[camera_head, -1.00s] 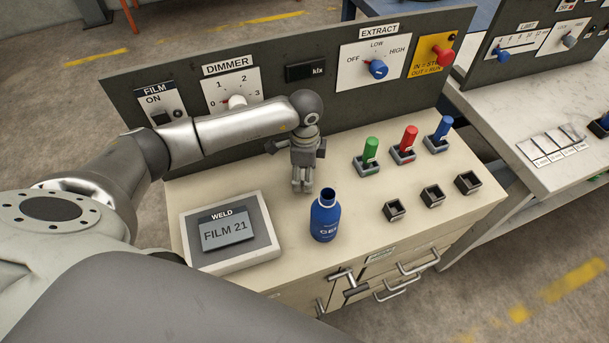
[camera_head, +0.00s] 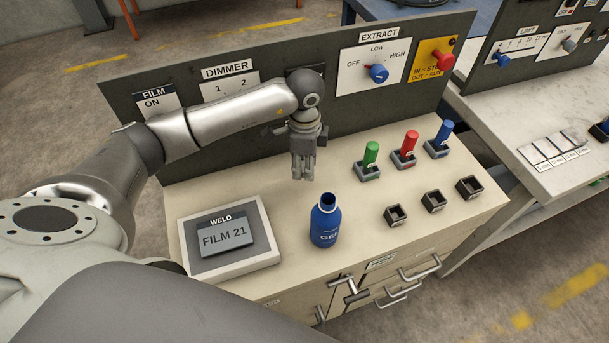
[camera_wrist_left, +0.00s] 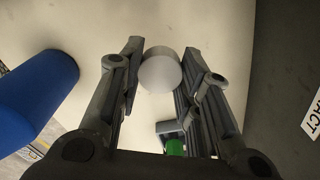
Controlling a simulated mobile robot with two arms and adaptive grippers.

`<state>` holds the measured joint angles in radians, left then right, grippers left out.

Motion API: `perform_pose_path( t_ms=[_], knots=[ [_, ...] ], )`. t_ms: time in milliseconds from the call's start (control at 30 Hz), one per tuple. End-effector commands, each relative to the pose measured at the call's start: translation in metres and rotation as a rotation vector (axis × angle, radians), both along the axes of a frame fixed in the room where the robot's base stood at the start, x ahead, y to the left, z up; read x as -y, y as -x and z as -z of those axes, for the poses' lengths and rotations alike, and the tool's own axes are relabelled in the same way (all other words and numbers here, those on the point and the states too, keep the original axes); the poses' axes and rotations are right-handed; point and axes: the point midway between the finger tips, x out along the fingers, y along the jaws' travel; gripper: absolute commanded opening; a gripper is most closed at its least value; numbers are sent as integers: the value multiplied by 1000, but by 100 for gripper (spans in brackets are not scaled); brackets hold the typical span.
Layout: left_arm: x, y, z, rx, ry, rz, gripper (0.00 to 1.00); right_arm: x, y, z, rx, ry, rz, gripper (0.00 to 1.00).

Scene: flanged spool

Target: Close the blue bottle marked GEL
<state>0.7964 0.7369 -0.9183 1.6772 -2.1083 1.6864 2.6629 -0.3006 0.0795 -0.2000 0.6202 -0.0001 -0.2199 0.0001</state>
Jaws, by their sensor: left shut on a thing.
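The blue bottle marked GEL (camera_head: 325,226) stands upright on the bench, its neck open at the top with no cap on it. In the left wrist view its blue side (camera_wrist_left: 38,95) shows at the left, apart from the fingers. My left gripper (camera_head: 303,176) is above the bench, behind and a little left of the bottle. In the left wrist view its fingers (camera_wrist_left: 158,62) are shut on a round white cap (camera_wrist_left: 161,72). The cap cannot be made out in the head view. My right gripper is not in view.
A WELD display box (camera_head: 228,240) lies left of the bottle. Green (camera_head: 370,155), red (camera_head: 409,141) and blue (camera_head: 443,132) pegs stand in sockets at the right, with empty sockets (camera_head: 433,201) in front. The dark panel (camera_head: 345,107) rises behind the gripper.

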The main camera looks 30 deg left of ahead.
Motion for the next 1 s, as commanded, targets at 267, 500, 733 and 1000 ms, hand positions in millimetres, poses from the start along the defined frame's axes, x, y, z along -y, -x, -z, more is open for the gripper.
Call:
perform_pose_path(
  t_ms=[267, 500, 733, 1000],
  knots=[
    [0, -1, -40, 2, 0, -1, 25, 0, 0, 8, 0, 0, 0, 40],
    [0, 0, -45, 0, -1, -1, 25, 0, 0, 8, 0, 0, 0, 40],
    [1, 0, -45, 0, 0, 1, 25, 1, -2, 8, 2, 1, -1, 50],
    [33, -6, -59, 4, 1, 106, 25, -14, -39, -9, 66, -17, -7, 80]
  ],
)
